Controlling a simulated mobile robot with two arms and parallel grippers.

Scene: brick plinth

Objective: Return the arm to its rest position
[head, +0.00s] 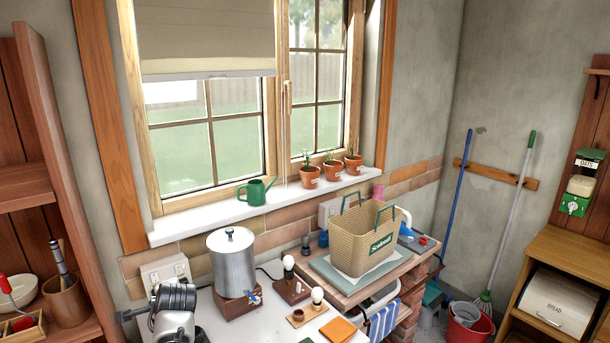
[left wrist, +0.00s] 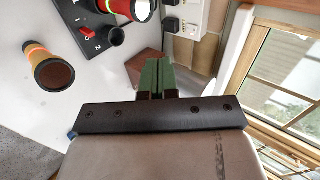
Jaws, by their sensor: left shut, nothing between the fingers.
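My left gripper (left wrist: 157,82) shows in the left wrist view. Its two green fingers are pressed together with nothing between them. The fingers point over a white worktop, near a brown block (left wrist: 146,66). In the head view, a dark and silver mechanical part (head: 172,305) stands at the lower left edge of the white worktop (head: 240,325); I cannot tell whether it belongs to my left arm. My right gripper shows in neither view.
A woven basket (head: 362,240) sits on a brick plinth. The wrist view shows a black switch panel (left wrist: 90,22), a torch-like cylinder (left wrist: 50,70) and wall sockets (left wrist: 188,20). Shelves (head: 40,180) rise at left.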

